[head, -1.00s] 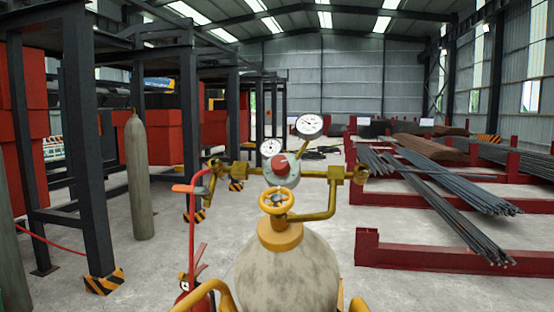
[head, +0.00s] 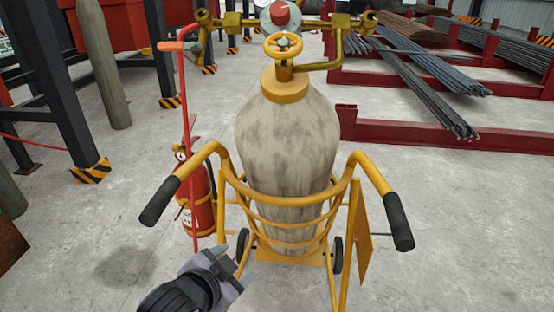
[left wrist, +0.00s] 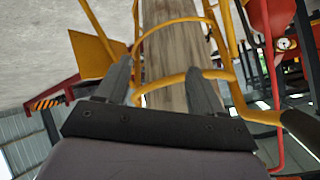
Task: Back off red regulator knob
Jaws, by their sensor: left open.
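The red regulator knob (head: 281,13) is near the top edge of the head view, on the grey regulator body. The yellow valve wheel (head: 283,45) sits just below it, above the pale gas cylinder (head: 290,135), which stands upright in a yellow cart (head: 230,180). My left gripper (head: 236,264) is low in the head view, left of the cart's base and well below the knob. The left wrist view shows its two fingers (left wrist: 158,75) apart and empty, pointing toward the cylinder (left wrist: 178,45) and cart tubes. My right gripper is out of view.
A red fire extinguisher (head: 200,200) stands left of the cylinder. The cart's black-gripped handles (head: 160,202) stick out toward me on both sides. Yellow pipes (head: 230,20) run sideways beside the regulator.

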